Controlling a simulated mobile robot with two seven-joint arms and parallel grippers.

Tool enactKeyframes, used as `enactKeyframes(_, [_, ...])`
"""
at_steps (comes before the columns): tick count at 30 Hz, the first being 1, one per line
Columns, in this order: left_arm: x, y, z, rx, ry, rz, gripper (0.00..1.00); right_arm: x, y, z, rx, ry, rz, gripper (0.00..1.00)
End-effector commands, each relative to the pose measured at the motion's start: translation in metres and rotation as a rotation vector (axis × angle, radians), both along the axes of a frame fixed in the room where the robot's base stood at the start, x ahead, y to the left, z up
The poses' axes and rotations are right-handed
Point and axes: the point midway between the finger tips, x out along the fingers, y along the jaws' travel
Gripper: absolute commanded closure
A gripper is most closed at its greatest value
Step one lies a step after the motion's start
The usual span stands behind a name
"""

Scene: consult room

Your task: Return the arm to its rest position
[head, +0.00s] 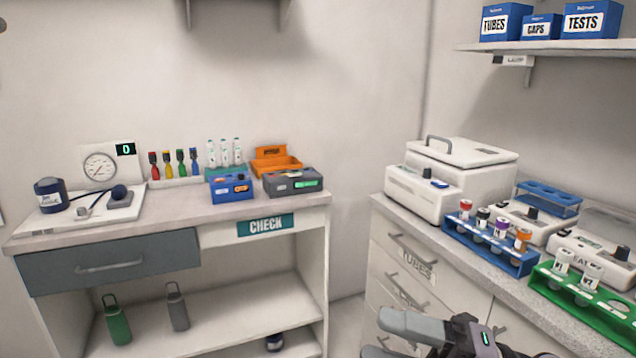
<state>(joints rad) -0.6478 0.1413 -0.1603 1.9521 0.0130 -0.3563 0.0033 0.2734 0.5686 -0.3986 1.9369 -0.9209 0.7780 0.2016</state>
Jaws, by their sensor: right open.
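My right gripper (378,335) shows at the bottom of the head view, right of centre. Its grey fingers point left and are apart, with nothing seen between them. The lower finger is partly cut off by the picture's bottom edge. The gripper is in front of the drawers of the right counter (400,212), apart from the racks on top as far as I can see. My left gripper is not in view.
A blue rack (487,247) with capped tubes and a green rack (590,312) stand near the right counter's front edge. The left desk (190,212) holds a blood pressure set, bottles and small boxes. Floor shows in the gap between desk and counter.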

Motion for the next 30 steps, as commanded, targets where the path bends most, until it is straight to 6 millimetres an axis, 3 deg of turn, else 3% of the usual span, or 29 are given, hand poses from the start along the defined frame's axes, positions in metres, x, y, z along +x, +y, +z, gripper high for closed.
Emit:
enactKeyframes(5, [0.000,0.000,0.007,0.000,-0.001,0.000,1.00,0.021,-0.024,-0.026,0.321,0.342,-0.238,0.38])
enactKeyframes(8, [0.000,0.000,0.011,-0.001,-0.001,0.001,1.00,0.029,-0.045,-0.060,0.460,0.555,-0.395,0.38])
enactKeyframes(11, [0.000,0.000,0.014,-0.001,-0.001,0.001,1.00,0.028,-0.068,-0.107,0.572,0.785,-0.560,0.38])
enactKeyframes(14, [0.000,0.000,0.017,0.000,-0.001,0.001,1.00,0.012,-0.089,-0.164,0.655,1.030,-0.728,0.38])
enactKeyframes(18, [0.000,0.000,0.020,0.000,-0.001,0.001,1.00,-0.034,-0.108,-0.243,0.721,1.365,-0.940,0.38])
enactKeyframes(21, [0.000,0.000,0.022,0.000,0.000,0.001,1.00,-0.070,-0.113,-0.283,0.739,1.553,-1.050,0.38])
enactKeyframes(25, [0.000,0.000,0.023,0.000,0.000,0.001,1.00,-0.103,-0.115,-0.311,0.746,1.702,-1.127,0.38])
enactKeyframes(30, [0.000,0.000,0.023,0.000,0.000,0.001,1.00,-0.114,-0.115,-0.320,0.745,1.752,-1.151,0.38])
